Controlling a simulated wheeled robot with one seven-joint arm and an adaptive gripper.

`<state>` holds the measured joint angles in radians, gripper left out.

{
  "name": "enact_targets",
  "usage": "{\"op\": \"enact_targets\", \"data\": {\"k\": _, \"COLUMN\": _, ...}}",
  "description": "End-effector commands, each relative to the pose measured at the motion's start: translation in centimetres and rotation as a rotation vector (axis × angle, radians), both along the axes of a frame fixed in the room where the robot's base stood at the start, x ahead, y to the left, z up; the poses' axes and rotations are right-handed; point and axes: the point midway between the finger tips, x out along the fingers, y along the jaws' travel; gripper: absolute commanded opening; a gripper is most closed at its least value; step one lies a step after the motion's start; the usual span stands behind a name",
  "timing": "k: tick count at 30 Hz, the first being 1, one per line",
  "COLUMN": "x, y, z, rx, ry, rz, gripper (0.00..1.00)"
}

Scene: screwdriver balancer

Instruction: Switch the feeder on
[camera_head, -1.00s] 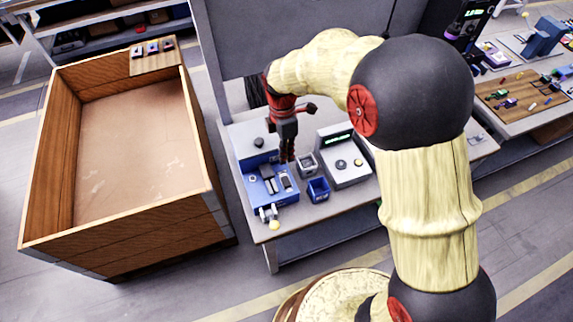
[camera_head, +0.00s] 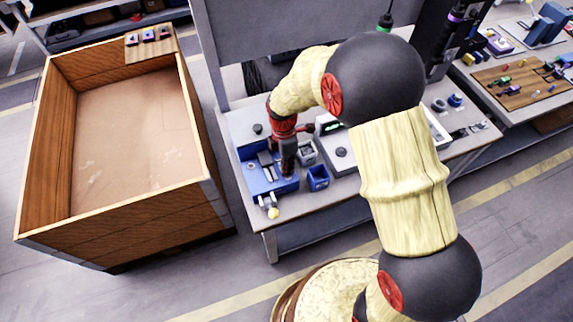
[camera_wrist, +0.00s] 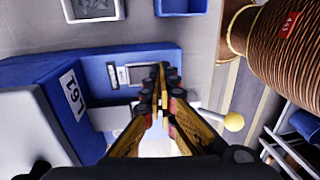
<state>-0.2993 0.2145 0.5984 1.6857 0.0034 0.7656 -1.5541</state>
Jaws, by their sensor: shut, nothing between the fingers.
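A blue and grey machine (camera_head: 256,176), which looks like the feeder, stands at the left end of the workbench. In the wrist view its blue body (camera_wrist: 100,62) carries a white number label. A small panel (camera_wrist: 134,74) with a framed dark and grey part lies on its blue top, partly hidden by my fingers. I cannot tell the switch's position. My gripper (camera_head: 289,171) points down over the right side of the machine. In the wrist view my gripper (camera_wrist: 160,78) is shut and empty, its tips over the panel's edge; contact cannot be told.
A grey bin (camera_head: 307,152) and a blue bin (camera_head: 318,178) stand close right of the machine. A lever with a yellow knob (camera_head: 273,213) sticks out at its front. A grey console (camera_head: 342,160) is farther right. A large wooden crate (camera_head: 115,225) stands left of the bench.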

Motion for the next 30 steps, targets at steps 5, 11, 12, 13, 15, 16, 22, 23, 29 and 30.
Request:
{"op": "enact_targets", "data": {"k": 5, "x": 0.0, "y": 0.0, "z": 0.0, "rx": 0.000, "ry": 0.000, "rz": 0.000, "gripper": 0.00}}
{"op": "enact_targets", "data": {"k": 11, "x": -0.3, "y": -0.1, "z": -0.8, "rx": 0.000, "ry": -0.001, "rz": 0.000, "gripper": 0.00}}
{"op": "enact_targets", "data": {"k": 12, "x": -0.3, "y": -0.1, "z": -0.8, "rx": 0.000, "ry": -0.001, "rz": 0.000, "gripper": 0.00}}
{"op": "enact_targets", "data": {"k": 13, "x": -0.3, "y": -0.1, "z": -0.8, "rx": 0.000, "ry": 0.000, "rz": 0.000, "gripper": 0.00}}
{"op": "enact_targets", "data": {"k": 15, "x": -0.3, "y": -0.1, "z": -0.8, "rx": 0.000, "ry": 0.000, "rz": 0.000, "gripper": 0.00}}
{"op": "enact_targets", "data": {"k": 16, "x": -0.3, "y": -0.1, "z": -0.8, "rx": 0.000, "ry": 0.000, "rz": 0.000, "gripper": 0.00}}
{"op": "enact_targets", "data": {"k": 22, "x": 0.1, "y": 0.0, "z": -0.6, "rx": 0.000, "ry": -0.001, "rz": 0.000, "gripper": 0.00}}
{"op": "enact_targets", "data": {"k": 23, "x": 0.2, "y": 0.1, "z": -0.5, "rx": 0.000, "ry": -0.001, "rz": 0.000, "gripper": 0.00}}
{"op": "enact_targets", "data": {"k": 29, "x": 0.9, "y": 0.3, "z": -0.2, "rx": 0.000, "ry": 0.000, "rz": 0.000, "gripper": 0.00}}
{"op": "enact_targets", "data": {"k": 30, "x": 1.0, "y": 0.3, "z": -0.2, "rx": 0.000, "ry": 0.001, "rz": 0.000, "gripper": 0.00}}
